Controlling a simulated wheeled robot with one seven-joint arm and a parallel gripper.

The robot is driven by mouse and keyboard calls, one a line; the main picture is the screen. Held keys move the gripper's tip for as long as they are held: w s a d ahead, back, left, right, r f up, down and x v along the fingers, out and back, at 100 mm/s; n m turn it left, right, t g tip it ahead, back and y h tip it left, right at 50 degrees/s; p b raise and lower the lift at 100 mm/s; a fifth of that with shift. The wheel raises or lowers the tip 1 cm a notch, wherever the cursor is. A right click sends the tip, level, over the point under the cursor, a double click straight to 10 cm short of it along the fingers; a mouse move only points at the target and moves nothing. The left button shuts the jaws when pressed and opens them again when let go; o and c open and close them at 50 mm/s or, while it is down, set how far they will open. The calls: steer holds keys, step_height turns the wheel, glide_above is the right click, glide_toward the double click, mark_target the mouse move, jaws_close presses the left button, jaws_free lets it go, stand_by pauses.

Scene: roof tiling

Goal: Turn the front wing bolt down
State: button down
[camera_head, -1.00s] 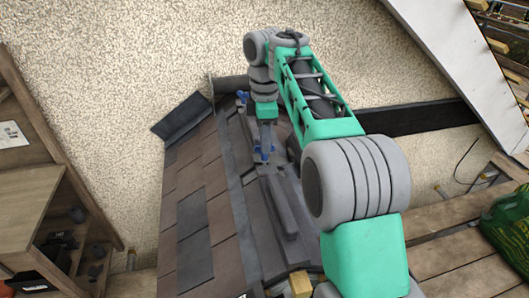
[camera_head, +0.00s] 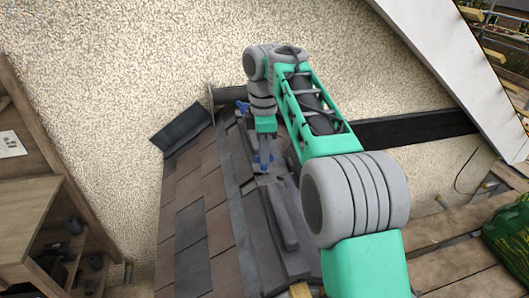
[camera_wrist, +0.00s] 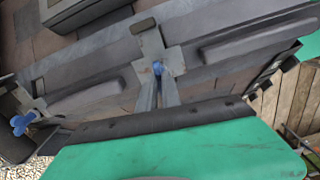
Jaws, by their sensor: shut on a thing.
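The front wing bolt (camera_head: 263,160) is blue and sits on a grey metal clamp bracket on the roof ridge. In the wrist view its blue head (camera_wrist: 157,68) shows between my fingertips, partly hidden by them. My gripper (camera_head: 264,152) points down from above and is shut on this bolt; its two narrow fingers (camera_wrist: 158,84) also show in the wrist view. A second blue wing bolt (camera_head: 242,107) sits farther back along the ridge, apart from my gripper. It also shows at the left of the wrist view (camera_wrist: 22,123).
Brown and grey shingles (camera_head: 195,215) cover the slope left of the ridge. A dark ridge piece (camera_head: 282,222) lies in front of the clamp.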

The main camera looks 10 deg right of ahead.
steer(key=shift+f+m, duration=0.1)
steer(key=shift+m, duration=1.2)
steer(key=m, duration=0.3)
steer(key=shift+b, duration=0.35)
steer(key=m, duration=0.6)
steer(key=shift+w+r+m, duration=0.1)
steer(key=shift+r+m, duration=0.1)
steer(key=shift+m, duration=0.2)
steer(key=m, duration=0.4)
steer(key=shift+r, duration=0.1)
steer(key=m, duration=0.4)
steer(key=shift+m, duration=0.3)
steer(key=shift+r, duration=0.1)
